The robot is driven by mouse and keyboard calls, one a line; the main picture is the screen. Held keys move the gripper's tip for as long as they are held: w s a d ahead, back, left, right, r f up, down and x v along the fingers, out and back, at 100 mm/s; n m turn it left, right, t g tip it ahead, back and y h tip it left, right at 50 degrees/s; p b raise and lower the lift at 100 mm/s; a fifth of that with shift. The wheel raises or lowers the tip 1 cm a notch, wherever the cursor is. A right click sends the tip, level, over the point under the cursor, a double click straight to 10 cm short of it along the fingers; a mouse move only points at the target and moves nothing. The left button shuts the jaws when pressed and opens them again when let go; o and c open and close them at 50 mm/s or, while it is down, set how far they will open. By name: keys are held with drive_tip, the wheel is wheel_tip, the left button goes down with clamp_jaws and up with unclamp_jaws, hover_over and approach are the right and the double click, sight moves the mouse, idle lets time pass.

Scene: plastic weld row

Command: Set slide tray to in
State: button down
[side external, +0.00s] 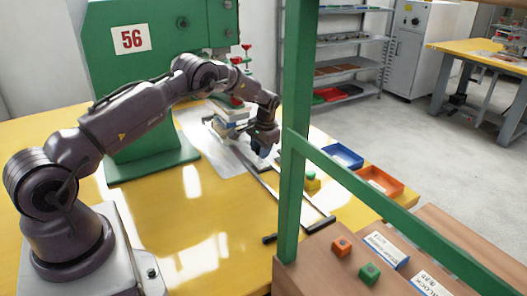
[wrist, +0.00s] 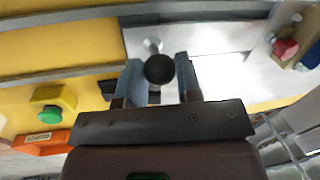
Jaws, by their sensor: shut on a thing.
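The slide tray shows as a bright metal plate (wrist: 225,45) between two rails in the wrist view. A dark round knob (wrist: 160,69) on a metal stem stands at the plate's near end. My gripper (wrist: 161,78) has its two blue-grey fingers shut on the knob, one on each side. In the side external view my gripper (side external: 262,150) is low over the rails (side external: 290,190), just right of the stacked fixture (side external: 230,120) beneath the green press. The knob is hidden there by my gripper, and most of the tray is hard to make out.
The green press (side external: 145,100) stands behind. A yellow button box (side external: 312,184) with a green button, a blue bin (side external: 343,156) and an orange bin (side external: 380,181) lie right of the rails. A green post (side external: 294,130) stands in front. The rails' outer stretch looks clear.

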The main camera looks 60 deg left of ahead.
drive_tip(key=c, duration=0.8)
unclamp_jaws()
drive_tip(key=shift+r, duration=0.1)
wheel_tip(320, 180, up, 13)
drive_tip(key=d, duration=0.2)
drive_tip(key=shift+w+d+f, duration=0.2)
drive_tip(key=shift+w+d, duration=0.05)
drive_tip(key=f+m, duration=0.3)
drive_tip(key=f, duration=0.1)
drive_tip(key=a+f+m+t, duration=0.1)
drive_tip(key=f+m, duration=0.2)
drive_tip(key=f, duration=0.1)
drive_tip(key=a+f+m, duration=0.1)
drive_tip(key=f+m, duration=0.2)
drive_tip(key=f, duration=0.2)
drive_tip(key=shift+s+a+t, duration=0.25)
drive_tip(key=shift+s+t, duration=0.05)
drive_tip(key=shift+s, duration=0.1)
